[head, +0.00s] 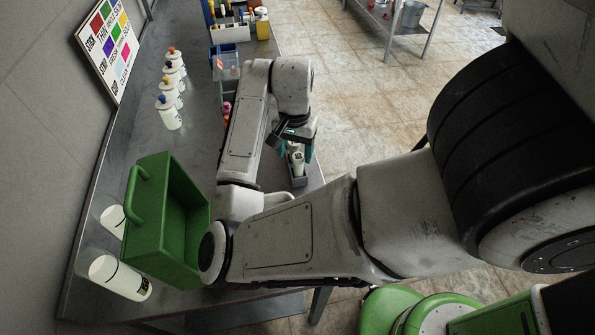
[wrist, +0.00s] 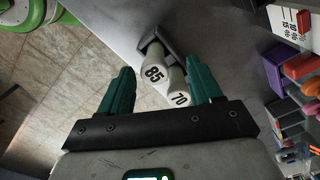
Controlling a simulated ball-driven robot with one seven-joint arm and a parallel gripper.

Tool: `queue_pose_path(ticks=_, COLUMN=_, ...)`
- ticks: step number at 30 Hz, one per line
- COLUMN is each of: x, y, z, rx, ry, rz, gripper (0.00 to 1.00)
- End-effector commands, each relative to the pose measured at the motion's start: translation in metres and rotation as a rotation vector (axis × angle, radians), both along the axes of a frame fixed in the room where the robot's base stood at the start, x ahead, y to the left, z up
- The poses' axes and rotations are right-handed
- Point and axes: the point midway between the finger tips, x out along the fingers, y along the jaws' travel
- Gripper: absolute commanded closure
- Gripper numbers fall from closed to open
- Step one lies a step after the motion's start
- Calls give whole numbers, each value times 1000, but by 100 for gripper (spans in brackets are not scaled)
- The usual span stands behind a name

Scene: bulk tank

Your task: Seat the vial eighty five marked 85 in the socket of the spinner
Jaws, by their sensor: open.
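The vial eighty five (wrist: 153,74) is pale with a black 85 on its top. It stands beside a similar vial marked 70 (wrist: 178,97) in a small dark grey holder (wrist: 152,40) near the bench edge. The holder also shows in the head view (head: 299,180), partly hidden by my arm. My gripper (wrist: 160,64) is open, its teal fingers on either side of the vials in the wrist view, with nothing held. It also shows above the holder in the head view (head: 296,142). I cannot make out the spinner or its socket.
Several white bottles (head: 168,116) line the wall side. A blue bin (head: 224,62) and a yellow bottle (head: 262,24) are farther back. Purple (wrist: 273,66) and orange (wrist: 300,66) items lie right.

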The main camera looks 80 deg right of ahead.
Motion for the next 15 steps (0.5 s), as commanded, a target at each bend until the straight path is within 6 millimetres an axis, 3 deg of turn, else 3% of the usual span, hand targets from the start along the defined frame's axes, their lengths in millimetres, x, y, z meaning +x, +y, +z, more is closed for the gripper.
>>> queue_pose_path(ticks=5, x=-1, y=-1, z=-9, rx=0, ry=0, rz=-1, gripper=36)
queue_pose_path(ticks=15, x=-8, y=-6, z=-48, rx=0, ry=0, rz=1, gripper=36)
